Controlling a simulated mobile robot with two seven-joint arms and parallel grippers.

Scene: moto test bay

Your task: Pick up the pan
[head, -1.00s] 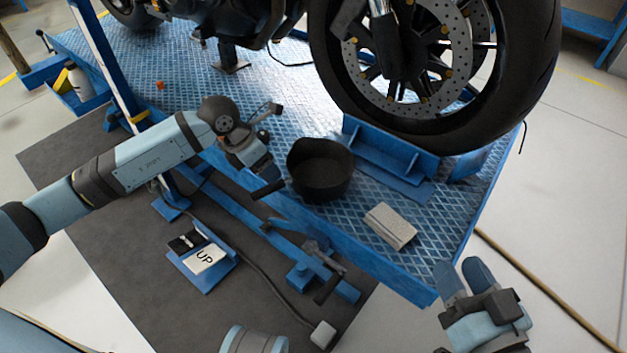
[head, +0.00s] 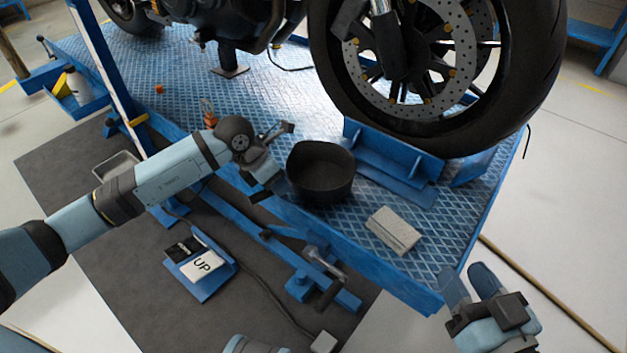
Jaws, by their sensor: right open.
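The black pan (head: 322,172) sits upright on the blue diamond-plate platform (head: 345,222), left of the front wheel. Its short dark handle (head: 259,196) points left, and part of it is hidden by my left gripper. My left gripper (head: 274,184) is at the pan's left side, over the handle. The picture does not show whether its fingers are apart or closed on the handle. My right gripper (head: 470,282) is open and empty at the lower right, beyond the platform's front corner, well away from the pan.
A grey block (head: 393,229) lies on the platform right of the pan. The motorcycle's front wheel (head: 540,75) and its blue wheel chock (head: 390,160) stand just behind. A pedal with an "UP" label (head: 203,266) and a crank handle (head: 327,292) are at the front.

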